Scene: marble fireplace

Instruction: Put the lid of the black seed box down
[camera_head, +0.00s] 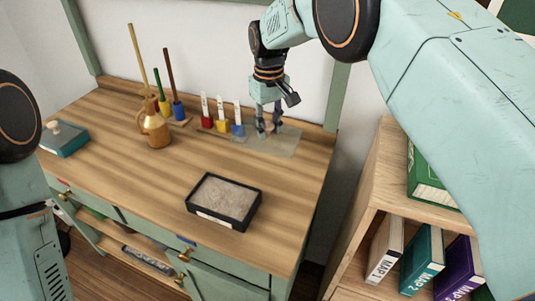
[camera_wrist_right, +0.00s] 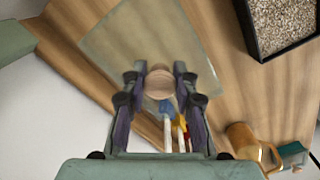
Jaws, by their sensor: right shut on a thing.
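The black seed box (camera_head: 238,218) stands open at the front right of the wooden desk top, filled with pale seeds and with a white label in front. It also shows at the upper right of the right wrist view (camera_wrist_right: 251,32). Its clear lid (camera_head: 285,147) is over the back right of the desk, away from the box. My right gripper (camera_head: 269,130) is shut on the lid's round wooden knob (camera_wrist_right: 159,82), with the clear pane (camera_wrist_right: 120,45) spread beyond the fingers. I cannot tell whether the pane touches the desk. My left gripper is out of view.
Labelled tubes with red, yellow and blue bases (camera_head: 222,124) stand just left of the lid. A brass watering can (camera_head: 155,130) and a teal box (camera_head: 66,141) are farther left. A bookshelf (camera_head: 365,190) stands right of the desk. The desk between lid and seed box is clear.

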